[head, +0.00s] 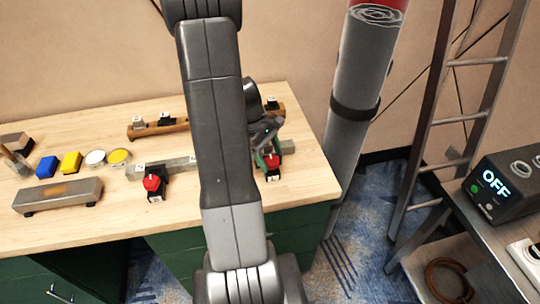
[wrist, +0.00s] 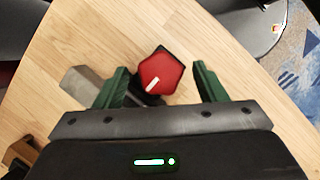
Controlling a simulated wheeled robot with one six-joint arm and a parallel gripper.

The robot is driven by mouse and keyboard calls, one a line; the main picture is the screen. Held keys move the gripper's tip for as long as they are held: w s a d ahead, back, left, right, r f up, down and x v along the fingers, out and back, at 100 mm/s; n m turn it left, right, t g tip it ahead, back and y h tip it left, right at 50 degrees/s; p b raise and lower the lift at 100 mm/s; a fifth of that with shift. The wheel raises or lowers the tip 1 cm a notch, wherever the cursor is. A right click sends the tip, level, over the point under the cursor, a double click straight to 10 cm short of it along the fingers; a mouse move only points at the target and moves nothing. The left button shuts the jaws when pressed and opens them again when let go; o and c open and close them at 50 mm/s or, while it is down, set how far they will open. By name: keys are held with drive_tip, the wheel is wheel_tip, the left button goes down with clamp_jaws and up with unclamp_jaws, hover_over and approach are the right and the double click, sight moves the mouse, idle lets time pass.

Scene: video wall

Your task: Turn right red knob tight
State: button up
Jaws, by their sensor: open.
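The right red knob (head: 272,161) sits on a black base near the right end of the wooden workbench. In the wrist view the red knob (wrist: 161,74) is five-sided with a white pointer line toward its lower left. My gripper (wrist: 160,84) is open, with its green fingers on either side of the knob and visible gaps to both. In the head view my gripper (head: 264,160) is at the right knob, partly hidden by my arm. A second red knob (head: 152,183) on a black base stands farther left on the bench.
The workbench (head: 90,220) also holds a grey-brown block (head: 58,195), a blue block (head: 47,166), a yellow block (head: 71,162) and round tins (head: 118,157). A grey cylinder (head: 352,100) and a ladder (head: 420,150) stand to the right. A box showing OFF (head: 505,185) sits at far right.

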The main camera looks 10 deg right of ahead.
drive_tip(key=c, duration=1)
drive_tip(key=shift+m, duration=0.5)
drive_tip(key=m, duration=0.2)
drive_tip(key=m+y, duration=0.1)
drive_tip(key=shift+w+d+m+g+y+p, duration=0.1)
drive_tip(key=shift+d+m+g+y+p, duration=0.05)
drive_tip(key=shift+m+g+y+p, duration=0.2)
drive_tip(key=m+y, duration=0.1)
drive_tip(key=m, duration=0.1)
drive_tip(key=m+y, duration=0.1)
drive_tip(key=m, duration=0.2)
drive_tip(key=shift+d+m+g, duration=0.15)
drive_tip(key=shift+m+g, duration=0.1)
drive_tip(key=shift+m, duration=0.1)
drive_tip(key=m+y, duration=0.1)
drive_tip(key=m, duration=0.1)
drive_tip(key=m+y, duration=0.1)
drive_tip(key=m, duration=0.2)
drive_tip(key=shift+d, duration=0.15)
drive_tip(key=shift+m+t+y, duration=0.55)
drive_tip(key=shift+m+t, duration=0.25)
drive_tip(key=shift+m, duration=1.4)
